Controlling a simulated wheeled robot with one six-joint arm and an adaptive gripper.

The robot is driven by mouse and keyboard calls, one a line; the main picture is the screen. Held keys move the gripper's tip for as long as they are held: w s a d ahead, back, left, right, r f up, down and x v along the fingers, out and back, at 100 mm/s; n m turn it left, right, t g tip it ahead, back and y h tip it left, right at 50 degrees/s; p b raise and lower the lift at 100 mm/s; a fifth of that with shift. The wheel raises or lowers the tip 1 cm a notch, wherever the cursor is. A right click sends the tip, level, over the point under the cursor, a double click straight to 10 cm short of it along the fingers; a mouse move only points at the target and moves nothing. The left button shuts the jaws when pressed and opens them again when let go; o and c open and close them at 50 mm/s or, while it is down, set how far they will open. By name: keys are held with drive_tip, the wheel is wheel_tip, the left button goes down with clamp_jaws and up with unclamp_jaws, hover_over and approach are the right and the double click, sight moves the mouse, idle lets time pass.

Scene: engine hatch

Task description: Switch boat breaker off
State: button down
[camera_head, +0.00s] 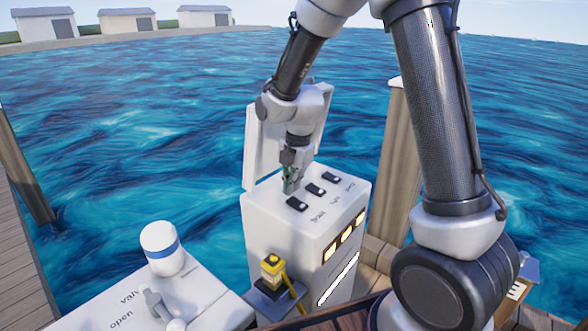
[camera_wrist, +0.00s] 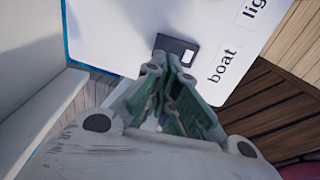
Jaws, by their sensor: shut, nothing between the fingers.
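The boat breaker (camera_head: 297,204) is the nearest of three black switches on top of the white breaker box (camera_head: 285,228). In the wrist view the boat breaker (camera_wrist: 172,45) is a dark plate with a small white patch at its right, beside the printed word "boat". My gripper (camera_head: 289,188) is shut and empty, pointing down just behind the boat breaker in the head view. In the wrist view my fingertips (camera_wrist: 168,66) overlap the breaker's lower edge; whether they touch it I cannot tell. The fingers partly hide the breaker there.
Two other breakers (camera_head: 314,190) (camera_head: 330,178) sit close by. The box's raised lid (camera_head: 262,150) stands behind my gripper. A yellow device (camera_head: 272,270) is at the box's front. A white valve panel (camera_head: 205,300) with a white-and-blue can (camera_head: 162,250) is at left. A wooden post (camera_head: 398,160) stands right.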

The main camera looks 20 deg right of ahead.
sight(290, 202)
drive_tip(key=shift+w+a+f, duration=0.1)
drive_tip(key=shift+f, duration=0.9)
drive_tip(key=shift+w+a+f, duration=0.1)
drive_tip(key=shift+f, duration=0.9)
drive_tip(key=shift+w+a+f+g, duration=0.1)
drive_tip(key=shift+w+f+g, duration=0.05)
drive_tip(key=shift+f+g, duration=0.25)
drive_tip(key=shift+r, duration=0.1)
drive_tip(key=shift+s+d+r, duration=0.25)
drive_tip(key=shift+s+d, duration=0.2)
drive_tip(key=shift+s, duration=0.2)
